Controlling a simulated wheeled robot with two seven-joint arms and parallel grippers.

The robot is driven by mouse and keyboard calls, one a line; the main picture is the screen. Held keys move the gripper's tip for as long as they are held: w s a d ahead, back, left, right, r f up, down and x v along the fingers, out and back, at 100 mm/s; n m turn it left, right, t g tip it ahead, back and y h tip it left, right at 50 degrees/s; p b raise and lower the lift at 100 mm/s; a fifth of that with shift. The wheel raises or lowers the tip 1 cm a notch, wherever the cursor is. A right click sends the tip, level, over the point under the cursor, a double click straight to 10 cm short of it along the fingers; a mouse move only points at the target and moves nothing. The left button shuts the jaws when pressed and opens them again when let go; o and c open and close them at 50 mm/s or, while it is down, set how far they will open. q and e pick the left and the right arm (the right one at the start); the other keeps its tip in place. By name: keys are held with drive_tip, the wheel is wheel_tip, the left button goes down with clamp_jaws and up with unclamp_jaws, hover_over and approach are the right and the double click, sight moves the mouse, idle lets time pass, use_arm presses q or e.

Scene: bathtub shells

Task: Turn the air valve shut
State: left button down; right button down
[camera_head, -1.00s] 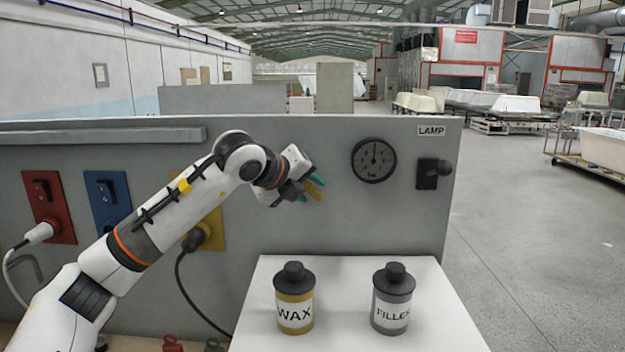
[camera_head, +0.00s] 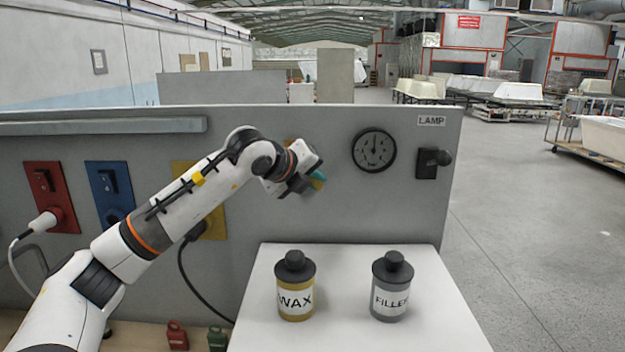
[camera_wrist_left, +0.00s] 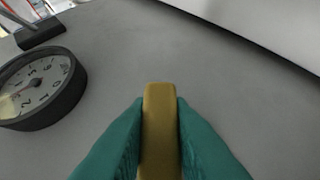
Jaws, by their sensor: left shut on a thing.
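My left gripper (camera_head: 317,177) is in front of the grey panel, left of the round gauge (camera_head: 373,150). In the left wrist view its two teal fingers (camera_wrist_left: 160,140) are shut on the yellow valve handle (camera_wrist_left: 159,120), one finger on each side. In the head view my wrist and fingers hide most of the handle, with only a little yellow showing. The dark-rimmed gauge also shows at the left of the wrist view (camera_wrist_left: 40,88). My right gripper is not in view.
A white table with a wax can (camera_head: 295,287) and a filler can (camera_head: 391,287) stands below the gripper. A lamp switch (camera_head: 431,163) is right of the gauge. Red (camera_head: 50,196) and blue (camera_head: 110,195) socket plates are at the left. Open floor lies to the right.

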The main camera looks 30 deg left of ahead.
use_arm(q)
drive_tip(key=shift+d+f+b, duration=0.1)
drive_tip(key=shift+b, duration=0.35)
drive_tip(key=h+b, duration=0.1)
drive_tip(key=b, duration=0.2)
drive_tip(key=d+n+t+h+b, duration=0.1)
drive_tip(key=b, duration=0.3)
drive_tip(key=shift+w+r+n+t, duration=0.25)
drive_tip(key=shift+r+n+t, duration=0.05)
drive_tip(key=r+n+t+b, duration=0.1)
drive_tip(key=b, duration=0.2)
drive_tip(key=r+n+t+h+b, duration=0.1)
drive_tip(key=b, duration=0.2)
drive_tip(key=shift+w+d+r+h, duration=0.15)
drive_tip(key=shift+d+h, duration=0.1)
drive_tip(key=shift+h, duration=0.05)
drive_tip(key=shift+r+n+t+b, duration=0.5)
drive_tip(key=shift+n+t+b, duration=0.1)
drive_tip(key=shift+b, duration=0.2)
drive_tip(key=shift+r+b, duration=0.25)
drive_tip(key=shift+b, duration=0.05)
drive_tip(key=shift+r, duration=0.1)
drive_tip(key=shift+n, duration=0.3)
drive_tip(key=c, duration=1.3)
unclamp_jaws()
drive_tip(key=shift+t+h, duration=0.3)
